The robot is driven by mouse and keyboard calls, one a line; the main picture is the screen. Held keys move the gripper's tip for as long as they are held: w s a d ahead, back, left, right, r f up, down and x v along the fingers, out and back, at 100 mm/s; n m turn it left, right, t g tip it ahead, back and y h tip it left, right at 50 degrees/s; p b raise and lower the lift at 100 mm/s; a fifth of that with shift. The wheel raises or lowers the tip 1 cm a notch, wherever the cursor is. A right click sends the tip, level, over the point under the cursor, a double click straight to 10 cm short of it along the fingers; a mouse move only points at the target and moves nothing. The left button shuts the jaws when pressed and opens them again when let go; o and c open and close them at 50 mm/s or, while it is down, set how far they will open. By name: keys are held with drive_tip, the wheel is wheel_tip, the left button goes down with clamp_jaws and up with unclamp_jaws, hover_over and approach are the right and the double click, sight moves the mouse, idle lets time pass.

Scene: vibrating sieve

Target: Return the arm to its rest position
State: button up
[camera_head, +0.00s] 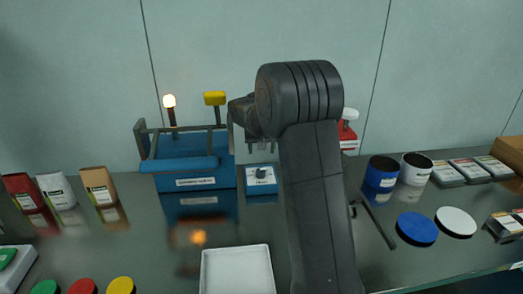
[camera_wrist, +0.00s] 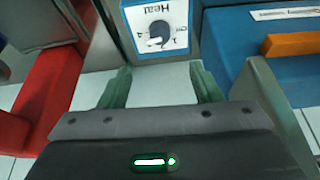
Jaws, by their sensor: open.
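My arm (camera_head: 315,185) rises from the bottom of the head view and bends at a thick dark joint near the middle. Its end is largely hidden behind that joint. In the wrist view my gripper (camera_wrist: 162,82) shows two greenish fingers spread apart with nothing between them. A small blue-and-white box with a "Heat" dial (camera_wrist: 158,32) lies just beyond the fingertips, apart from them. The same dial box (camera_head: 261,179) stands on the table in the head view, left of my arm.
A blue vibrating sieve (camera_head: 190,172) with a lit lamp stands left of the dial box. A red object (camera_head: 348,138) is partly hidden behind my arm. Bags, a white tray (camera_head: 205,270), cans, lids (camera_head: 417,229) and a dark rod (camera_head: 378,225) lie around the table.

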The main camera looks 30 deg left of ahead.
sight(261, 170)
drive_tip(key=shift+f, duration=0.15)
drive_tip(key=p+x, duration=0.2)
drive_tip(key=x, duration=1.1)
drive_tip(key=shift+w+a+f+p, duration=0.15)
drive_tip(key=shift+w+f+p, duration=0.05)
drive_tip(key=shift+f+p, duration=0.1)
